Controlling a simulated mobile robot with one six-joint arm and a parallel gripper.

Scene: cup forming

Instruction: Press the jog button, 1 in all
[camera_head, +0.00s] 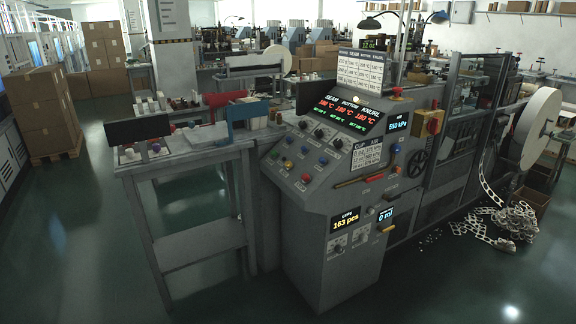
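A grey machine console (335,190) stands in the middle of the camera_head view, with a sloping control panel (325,150). Lower displays read 163 pcs (345,220) and 0 ml (387,220). My gripper is not in view.
A grey side table (190,165) with small items adjoins the console on the left. A large paper reel (540,128) stands at the right, with scrap strip (510,222) heaped on the floor. Cardboard boxes (42,115) are stacked at left. The green floor in front is clear.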

